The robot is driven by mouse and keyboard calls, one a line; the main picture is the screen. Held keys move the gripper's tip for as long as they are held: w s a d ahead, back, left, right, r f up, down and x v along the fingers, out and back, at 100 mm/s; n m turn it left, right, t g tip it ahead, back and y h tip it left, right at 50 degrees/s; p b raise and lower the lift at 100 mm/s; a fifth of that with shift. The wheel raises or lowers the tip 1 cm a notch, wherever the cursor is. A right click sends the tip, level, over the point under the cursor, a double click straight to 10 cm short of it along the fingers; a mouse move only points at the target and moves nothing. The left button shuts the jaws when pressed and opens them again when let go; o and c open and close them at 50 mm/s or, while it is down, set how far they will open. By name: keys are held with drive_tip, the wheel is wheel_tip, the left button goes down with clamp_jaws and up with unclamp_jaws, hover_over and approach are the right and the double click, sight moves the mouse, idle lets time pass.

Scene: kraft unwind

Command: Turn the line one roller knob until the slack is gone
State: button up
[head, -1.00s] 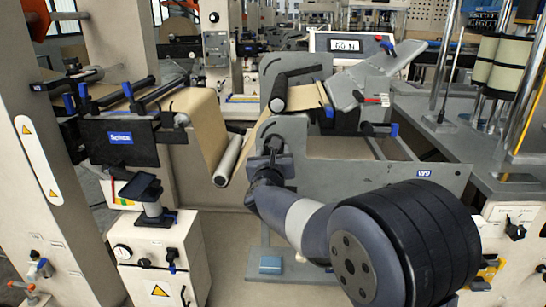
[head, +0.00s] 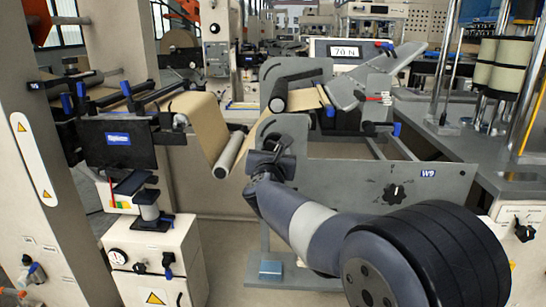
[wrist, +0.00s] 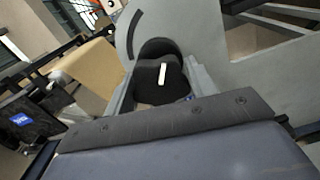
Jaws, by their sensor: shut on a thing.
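The roller knob (wrist: 150,85) is black with a white pointer mark that stands nearly upright, tilted slightly right, in the wrist view. My gripper (head: 268,163) is shut on this knob at the left end of the grey side plate (head: 350,190). In the head view my gripper covers most of the knob. The brown kraft web (head: 206,122) dips around a pale roller (head: 229,154) just left of my gripper, then rises toward the grey unit. The display (head: 346,51) above reads 70 N.
A second black knob (head: 394,194) sits on the side plate's right part. A dark screen (head: 118,145) on a stand is at the left, above a beige cabinet (head: 155,262). A grey bench (head: 495,165) with upright rods stands at the right.

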drive_tip(key=shift+f+m+b, duration=0.15)
drive_tip(key=shift+m+b, duration=0.85)
drive_tip(key=shift+b, duration=0.3)
drive_tip(key=shift+m+b, duration=0.65)
drive_tip(key=shift+m, duration=0.05)
drive_tip(key=o, duration=1)
drive_tip(key=shift+c, duration=0.2)
drive_tip(key=s+b, duration=0.2)
drive_tip(key=s, duration=0.5)
drive_tip(key=shift+a, duration=0.15)
